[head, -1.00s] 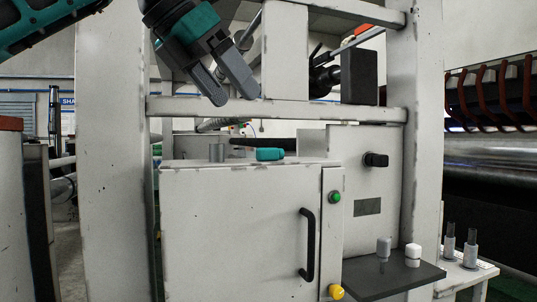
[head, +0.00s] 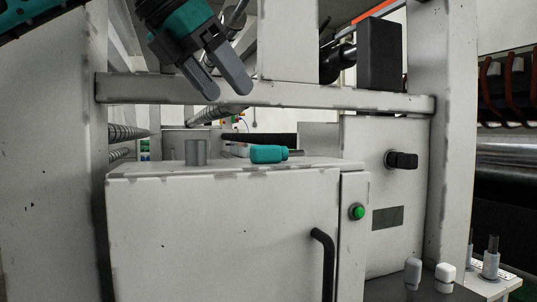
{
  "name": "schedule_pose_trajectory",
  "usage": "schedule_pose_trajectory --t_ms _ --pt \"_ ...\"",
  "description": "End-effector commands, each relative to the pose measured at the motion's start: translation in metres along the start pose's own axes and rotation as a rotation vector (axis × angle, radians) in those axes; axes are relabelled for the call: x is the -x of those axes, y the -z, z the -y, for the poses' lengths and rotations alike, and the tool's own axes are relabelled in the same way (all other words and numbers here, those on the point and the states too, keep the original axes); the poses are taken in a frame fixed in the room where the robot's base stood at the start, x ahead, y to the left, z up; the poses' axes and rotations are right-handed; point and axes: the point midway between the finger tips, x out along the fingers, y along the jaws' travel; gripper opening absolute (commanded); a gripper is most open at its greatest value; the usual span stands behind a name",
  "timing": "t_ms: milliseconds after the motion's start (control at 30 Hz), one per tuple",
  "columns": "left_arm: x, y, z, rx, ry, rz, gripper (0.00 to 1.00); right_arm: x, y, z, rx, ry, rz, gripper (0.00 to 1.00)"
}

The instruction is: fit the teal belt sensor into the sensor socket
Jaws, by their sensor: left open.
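The teal belt sensor (head: 268,154) lies on its side on top of the white cabinet (head: 215,235). My right gripper is not in view.
A horizontal frame bar (head: 300,96) crosses above the cabinet top between white posts (head: 453,150). The cabinet front has a black handle (head: 326,262) and a green button (head: 357,212). A black knob (head: 401,160) is on the panel to the right. White-capped pieces (head: 445,277) stand lower right.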

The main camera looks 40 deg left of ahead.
Motion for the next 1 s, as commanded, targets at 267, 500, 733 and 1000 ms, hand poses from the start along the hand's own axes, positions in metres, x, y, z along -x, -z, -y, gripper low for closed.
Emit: schedule_pose_trajectory --t_ms 267,500,733,1000 --pt "-0.053 0.002 0.0 0.001 0.003 -0.006 0.75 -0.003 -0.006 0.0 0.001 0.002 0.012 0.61" --pt "-0.073 0.001 0.0 0.0 0.002 -0.003 0.75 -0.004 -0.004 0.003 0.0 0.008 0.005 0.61" --pt "-0.106 0.004 0.003 0.0 0.003 -0.006 0.75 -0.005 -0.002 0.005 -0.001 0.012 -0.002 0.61" --pt "-0.122 0.003 0.003 0.001 0.002 -0.001 0.75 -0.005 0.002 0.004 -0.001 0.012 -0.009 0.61"
